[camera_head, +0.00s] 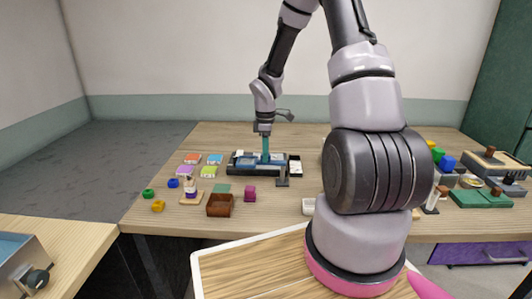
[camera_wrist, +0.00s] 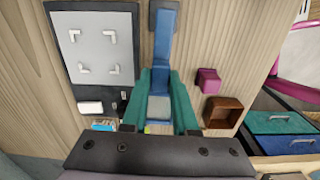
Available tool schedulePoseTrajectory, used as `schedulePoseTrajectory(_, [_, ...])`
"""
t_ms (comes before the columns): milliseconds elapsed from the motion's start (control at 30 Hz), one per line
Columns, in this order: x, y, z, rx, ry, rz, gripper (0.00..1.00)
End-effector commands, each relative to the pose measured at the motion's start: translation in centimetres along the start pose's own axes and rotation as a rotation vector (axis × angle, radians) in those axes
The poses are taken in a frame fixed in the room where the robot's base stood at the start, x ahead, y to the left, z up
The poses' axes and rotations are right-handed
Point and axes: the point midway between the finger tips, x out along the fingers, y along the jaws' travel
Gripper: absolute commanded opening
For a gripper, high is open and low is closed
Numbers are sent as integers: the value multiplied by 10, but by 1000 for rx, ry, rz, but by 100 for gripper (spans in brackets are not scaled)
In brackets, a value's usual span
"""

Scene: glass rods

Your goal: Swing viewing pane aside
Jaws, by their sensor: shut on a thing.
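The viewing pane is a narrow blue strip (camera_wrist: 163,38) in the wrist view, seen from above. It runs from a dark grey stand (camera_wrist: 164,5) at the top edge down between the teal fingers of my gripper (camera_wrist: 160,76). My gripper is shut on the pane's near part. In the head view my gripper (camera_head: 266,157) points down over the dark station (camera_head: 237,169), and the pane shows as blue (camera_head: 277,158) beside the fingertips. The station's light panel with corner brackets (camera_wrist: 98,47) is left of the pane in the wrist view. The grasped edge is partly hidden by the fingers.
A magenta cube (camera_head: 249,193) and a brown open box (camera_head: 220,206) stand in front of the station. Several coloured tiles (camera_head: 209,171) lie to its left. A grey post (camera_head: 282,176) stands at its front right.

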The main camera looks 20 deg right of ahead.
Motion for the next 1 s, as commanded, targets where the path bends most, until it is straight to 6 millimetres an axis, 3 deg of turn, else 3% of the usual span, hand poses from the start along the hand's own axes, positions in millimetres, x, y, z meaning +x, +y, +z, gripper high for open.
schedulePoseTrajectory(500, [0, -1, 1, -19, -1, -1, 0])
schedulePoseTrajectory(533, [0, -1, 1, -18, -1, -1, 31])
schedulePoseTrajectory(600, [0, -1, 1, -18, -1, -1, 57])
schedulePoseTrajectory(1000, [-6, -1, 0, -18, 0, 2, 57])
